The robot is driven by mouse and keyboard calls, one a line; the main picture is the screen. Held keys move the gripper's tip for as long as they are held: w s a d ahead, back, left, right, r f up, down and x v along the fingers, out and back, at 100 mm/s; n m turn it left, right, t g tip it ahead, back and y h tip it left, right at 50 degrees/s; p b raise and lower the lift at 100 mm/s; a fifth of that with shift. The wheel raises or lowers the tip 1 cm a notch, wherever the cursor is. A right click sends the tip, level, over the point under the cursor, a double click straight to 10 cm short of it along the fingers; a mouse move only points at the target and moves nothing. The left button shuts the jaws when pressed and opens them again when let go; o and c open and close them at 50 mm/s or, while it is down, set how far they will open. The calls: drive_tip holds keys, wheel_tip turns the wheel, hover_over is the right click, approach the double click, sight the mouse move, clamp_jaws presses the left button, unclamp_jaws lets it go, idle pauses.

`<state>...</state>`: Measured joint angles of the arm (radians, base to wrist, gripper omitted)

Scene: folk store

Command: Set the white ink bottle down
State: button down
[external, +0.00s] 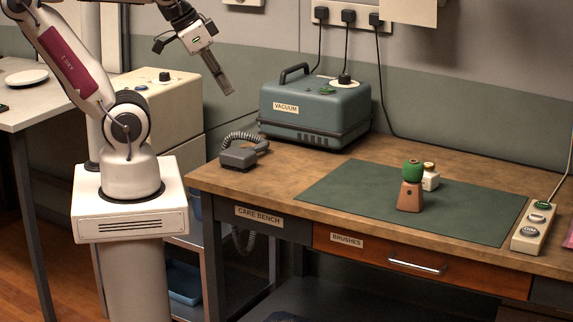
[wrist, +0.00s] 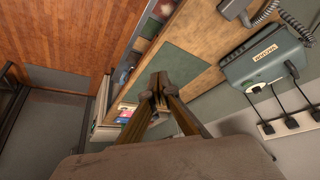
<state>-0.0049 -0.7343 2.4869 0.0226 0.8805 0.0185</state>
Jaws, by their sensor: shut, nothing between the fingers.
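The white ink bottle (external: 431,178) stands upright on the green mat (external: 340,189) in the external view, with a brown cap. It is partly hidden behind a small brown stand with a green top (external: 411,190); I cannot tell whether they touch. My gripper (external: 228,91) is raised in the air left of the vacuum, well away from the bottle. Its fingers are shut together and empty. In the wrist view the fingertips (wrist: 159,88) come together in front of the green mat (wrist: 178,62), and the bottle cannot be made out.
The blue-grey vacuum box (external: 316,108) stands at the back of the wooden bench, with a dark corded device (external: 238,157) at its left. A switch strip (external: 534,228) lies right of the mat. Black cables hang from the wall sockets (external: 347,15). Much of the mat is bare.

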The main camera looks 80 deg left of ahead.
drive_tip(key=w+a+r+m+t+y, duration=0.1)
drive_tip(key=w+a+r+m+t, duration=0.2)
drive_tip(key=w, duration=0.5)
drive_tip(key=w+a+r+m+y, duration=0.2)
drive_tip(key=w+a+r+m, duration=0.3)
drive_tip(key=w, duration=0.3)
drive_tip(key=w+a+r+m+t+y, duration=0.1)
drive_tip(key=w+a+r+m+t, duration=0.15)
drive_tip(key=w+r, duration=0.45)
drive_tip(key=w+a+m+t+h, duration=0.25)
drive_tip(key=w+m, duration=1.05)
drive_tip(key=w, duration=0.7)
drive_tip(key=w+d+f+m+g+h, duration=0.1)
drive_tip(key=w+f+m+h, duration=0.25)
drive_tip(key=f+m, duration=0.35)
drive_tip(key=w+f+m+g+h, duration=0.1)
drive_tip(key=w+f+m+h, duration=0.25)
drive_tip(key=f+m, duration=0.35)
drive_tip(key=s+a+f+m+g+h, duration=0.1)
drive_tip(key=s+f+m+g, duration=0.2)
drive_tip(key=f, duration=0.7)
drive_tip(key=s+a+f+m+g+h, duration=0.1)
drive_tip(key=s+f+m+g, duration=0.2)
drive_tip(key=f+m, duration=0.4)
wheel_tip(320, 180, down, 4)
drive_tip(key=shift+s+a+r+g, duration=0.3)
drive_tip(key=shift+a+g, duration=0.1)
drive_tip(key=shift+g, duration=0.1)
